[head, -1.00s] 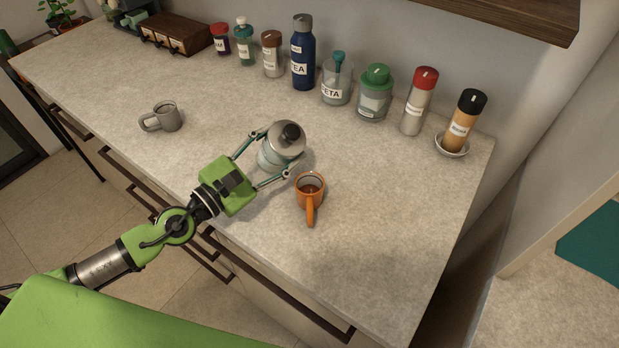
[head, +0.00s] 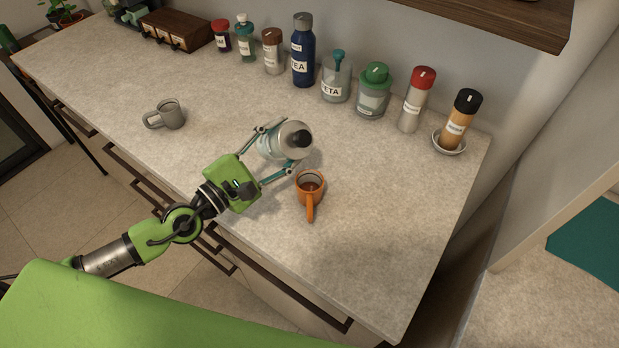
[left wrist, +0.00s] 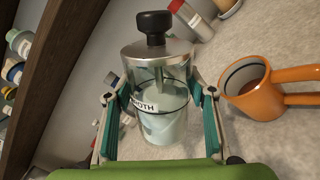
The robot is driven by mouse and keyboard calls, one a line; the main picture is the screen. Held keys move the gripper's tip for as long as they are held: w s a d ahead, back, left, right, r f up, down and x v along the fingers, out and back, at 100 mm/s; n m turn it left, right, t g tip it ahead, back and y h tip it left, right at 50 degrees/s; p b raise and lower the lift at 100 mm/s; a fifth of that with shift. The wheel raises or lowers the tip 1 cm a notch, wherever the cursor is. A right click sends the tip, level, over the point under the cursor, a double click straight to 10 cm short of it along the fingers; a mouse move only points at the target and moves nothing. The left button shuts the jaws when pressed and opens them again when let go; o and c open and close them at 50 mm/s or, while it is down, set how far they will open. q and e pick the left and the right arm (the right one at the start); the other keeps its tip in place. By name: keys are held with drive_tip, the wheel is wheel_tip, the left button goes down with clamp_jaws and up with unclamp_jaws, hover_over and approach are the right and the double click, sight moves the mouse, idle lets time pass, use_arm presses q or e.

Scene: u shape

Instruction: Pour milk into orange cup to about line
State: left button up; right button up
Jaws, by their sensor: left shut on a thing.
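My left gripper (head: 284,147) is shut around a clear jar (head: 270,143) with a silver lid and black knob. The jar holds pale, milky liquid, and its label, partly hidden, ends in "OTH" in the left wrist view (left wrist: 163,125). No stream shows. My right gripper is not in view.
A grey mug (head: 168,114) stands left on the counter (head: 390,215). Several labelled bottles and jars, including a blue bottle (head: 303,55) and a green-lidded jar (head: 373,92), line the wall. The counter right of the orange cup is clear. A shelf (head: 500,18) hangs above.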

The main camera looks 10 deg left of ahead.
use_arm(q)
drive_tip(key=shift+f+m, duration=0.15)
drive_tip(key=shift+m, duration=0.55)
idle(1.3)
idle(0.6)
drive_tip(key=shift+r+m+p, duration=0.3)
drive_tip(key=shift+r+m, duration=0.05)
drive_tip(key=shift+m, duration=0.55)
idle(1.0)
drive_tip(key=shift+s+d+f+m+h, duration=0.15)
drive_tip(key=shift+f+m+h, duration=0.2)
drive_tip(key=shift+m, duration=0.55)
idle(1.6)
drive_tip(key=shift+s+d+r+m+p, duration=0.1)
drive_tip(key=shift+d+r+m+p, duration=0.1)
drive_tip(key=shift+m+p, duration=0.15)
idle(0.7)
